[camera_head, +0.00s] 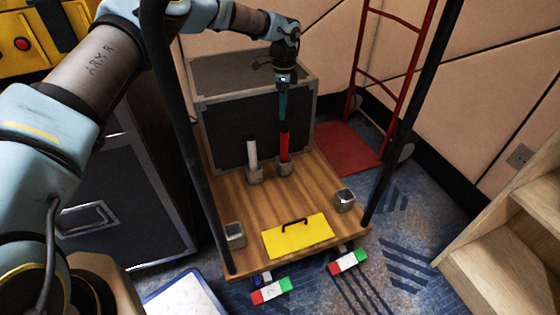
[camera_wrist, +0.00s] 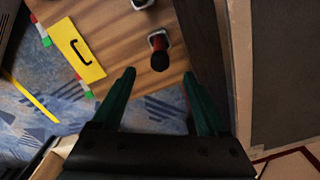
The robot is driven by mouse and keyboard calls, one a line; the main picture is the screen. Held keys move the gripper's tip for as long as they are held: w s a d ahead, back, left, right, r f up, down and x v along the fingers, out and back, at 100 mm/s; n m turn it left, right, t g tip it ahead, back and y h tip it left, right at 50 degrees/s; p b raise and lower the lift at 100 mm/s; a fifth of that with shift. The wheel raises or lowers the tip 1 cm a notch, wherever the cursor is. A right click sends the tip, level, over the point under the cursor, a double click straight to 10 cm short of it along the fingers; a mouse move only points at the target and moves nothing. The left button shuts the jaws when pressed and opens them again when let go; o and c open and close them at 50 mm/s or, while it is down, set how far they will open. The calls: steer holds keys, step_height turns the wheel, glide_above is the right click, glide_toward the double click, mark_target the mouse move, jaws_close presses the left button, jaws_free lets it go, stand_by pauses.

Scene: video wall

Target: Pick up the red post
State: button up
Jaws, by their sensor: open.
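The red post (camera_head: 285,147) stands upright in a small grey square socket (camera_head: 285,170) on the wooden cart deck (camera_head: 213,152). My gripper (camera_head: 283,118) points down over the post, its teal fingers just above or around the post's top; the head view does not show which. In the wrist view, my gripper (camera_wrist: 159,73) is open and empty. The dark round top of the red post (camera_wrist: 160,61) appears centred between the fingertips, slightly beyond them. A little red side and its socket show behind the top.
A white post (camera_head: 252,153) stands in a socket just left of the red one. A dark case (camera_head: 225,135) stands close behind. Two empty sockets (camera_head: 235,236) (camera_head: 345,200) and a yellow plate with a black handle (camera_head: 290,240) are at the front. Black cart poles (camera_head: 395,135) rise at the sides.

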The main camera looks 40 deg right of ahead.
mark_target(285, 132)
steer(key=f+b, duration=0.1)
steer(key=f, duration=0.4)
steer(key=f+b, duration=0.1)
steer(key=f, duration=0.5)
steer(key=shift+s+d+f, duration=0.1)
steer(key=shift+s+d, duration=0.1)
jaws_close()
stand_by(1.1)
